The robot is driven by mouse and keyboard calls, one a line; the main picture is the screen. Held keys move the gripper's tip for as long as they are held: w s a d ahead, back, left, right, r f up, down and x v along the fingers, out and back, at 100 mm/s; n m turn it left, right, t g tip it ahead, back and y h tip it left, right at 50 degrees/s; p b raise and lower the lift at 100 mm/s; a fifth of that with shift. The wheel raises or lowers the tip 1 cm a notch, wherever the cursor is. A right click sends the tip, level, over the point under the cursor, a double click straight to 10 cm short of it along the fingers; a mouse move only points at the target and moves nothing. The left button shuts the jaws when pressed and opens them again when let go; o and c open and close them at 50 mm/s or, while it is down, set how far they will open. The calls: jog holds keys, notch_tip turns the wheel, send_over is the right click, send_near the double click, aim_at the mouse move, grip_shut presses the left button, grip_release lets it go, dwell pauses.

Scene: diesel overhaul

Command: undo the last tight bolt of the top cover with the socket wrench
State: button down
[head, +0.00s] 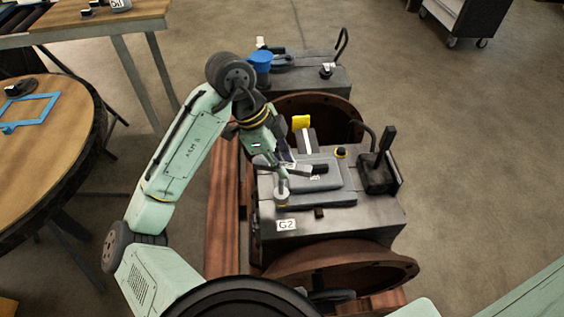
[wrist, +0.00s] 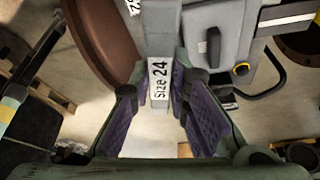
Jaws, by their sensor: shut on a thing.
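My gripper (head: 279,160) is shut on the socket wrench, a grey bar labelled "Size 24" (wrist: 161,80) that lies between the purple finger pads in the wrist view. In the head view the wrench's lower end (head: 281,194) stands over the front left corner of the grey top cover (head: 335,197). I cannot tell whether the socket sits on a bolt, as the bolt there is hidden. The cover is on a dark engine block marked "G2" (head: 286,225). It also shows in the wrist view (wrist: 216,22).
A black bracket (head: 380,172) stands at the block's right side. A yellow-topped handle (head: 301,122) and a yellow-ringed black cap (head: 340,152) are behind the cover. A second grey unit with a blue cup (head: 261,60) is farther back. A round wooden table (head: 60,125) is left.

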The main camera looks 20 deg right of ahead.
jog(key=shift+r+p, duration=1.3)
jog(key=shift+r, duration=0.35)
jog(key=shift+r, duration=0.35)
notch_tip(320, 180, up, 5)
jog(key=shift+r+p, duration=0.15)
jog(key=shift+p, duration=0.35)
jog(key=s+a, duration=0.2)
jog(key=s, duration=0.4)
jog(key=shift+s, duration=0.4)
